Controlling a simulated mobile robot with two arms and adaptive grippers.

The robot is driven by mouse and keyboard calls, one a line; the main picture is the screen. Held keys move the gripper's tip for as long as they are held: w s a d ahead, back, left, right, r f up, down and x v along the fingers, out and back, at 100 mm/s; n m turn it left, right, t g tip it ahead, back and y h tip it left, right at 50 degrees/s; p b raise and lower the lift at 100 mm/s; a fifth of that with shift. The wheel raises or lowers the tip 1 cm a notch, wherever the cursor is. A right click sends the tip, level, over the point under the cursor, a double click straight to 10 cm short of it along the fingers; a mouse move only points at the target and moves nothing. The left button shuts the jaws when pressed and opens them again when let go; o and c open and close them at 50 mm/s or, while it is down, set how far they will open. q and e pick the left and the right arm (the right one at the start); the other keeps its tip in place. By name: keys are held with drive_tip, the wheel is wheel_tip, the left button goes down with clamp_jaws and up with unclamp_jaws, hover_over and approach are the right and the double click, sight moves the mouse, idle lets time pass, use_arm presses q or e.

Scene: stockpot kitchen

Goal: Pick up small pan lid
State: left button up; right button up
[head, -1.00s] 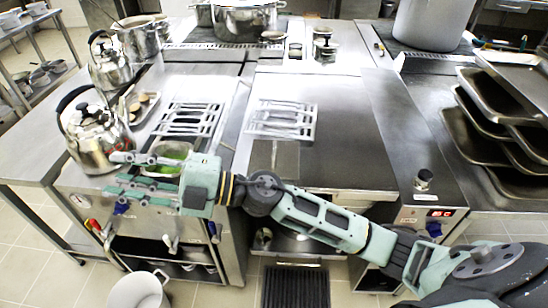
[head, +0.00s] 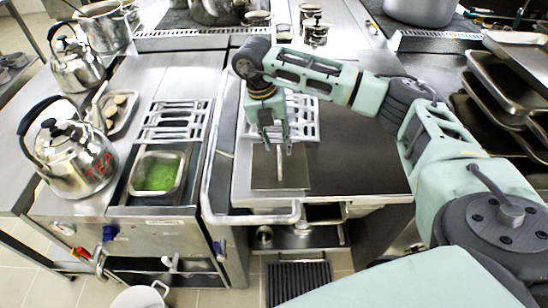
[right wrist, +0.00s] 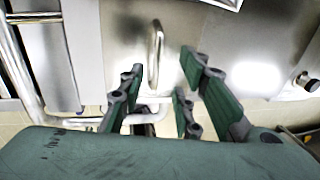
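The small pan lid (head: 262,178) is a flat, square metal plate lying on the steel counter. A thin bar handle (head: 280,166) stands on it. My right gripper (head: 278,146) points down over the lid's far part, close to the handle. In the right wrist view the fingers of my right gripper (right wrist: 162,78) are spread apart, and the upright loop of the handle (right wrist: 156,45) shows between and beyond them. The gripper is open and empty; I cannot tell whether a finger touches the handle. My left gripper is not in view.
A slotted metal rack (head: 302,112) lies just behind the lid, partly hidden by my gripper. A rail (head: 255,218) runs along the counter's front. A small pan with green contents (head: 157,174) and a kettle (head: 72,158) stand to the left. Stacked trays (head: 505,85) are at the right.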

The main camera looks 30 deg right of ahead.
sight(279, 155)
drive_tip(key=f+p, duration=0.1)
drive_tip(key=s+f+p, duration=0.1)
drive_tip(key=shift+s+d+f, duration=0.1)
drive_tip(key=shift+s+f, duration=0.05)
drive_tip(key=shift+f, duration=0.2)
drive_tip(key=f, duration=0.2)
drive_tip(key=p, duration=0.1)
drive_tip(key=shift+w+d+f, duration=0.1)
drive_tip(key=shift+w+f, duration=0.15)
drive_tip(key=shift+f, duration=0.15)
drive_tip(key=shift+s+f, duration=0.1)
drive_tip(key=shift+f, duration=0.35)
clamp_jaws()
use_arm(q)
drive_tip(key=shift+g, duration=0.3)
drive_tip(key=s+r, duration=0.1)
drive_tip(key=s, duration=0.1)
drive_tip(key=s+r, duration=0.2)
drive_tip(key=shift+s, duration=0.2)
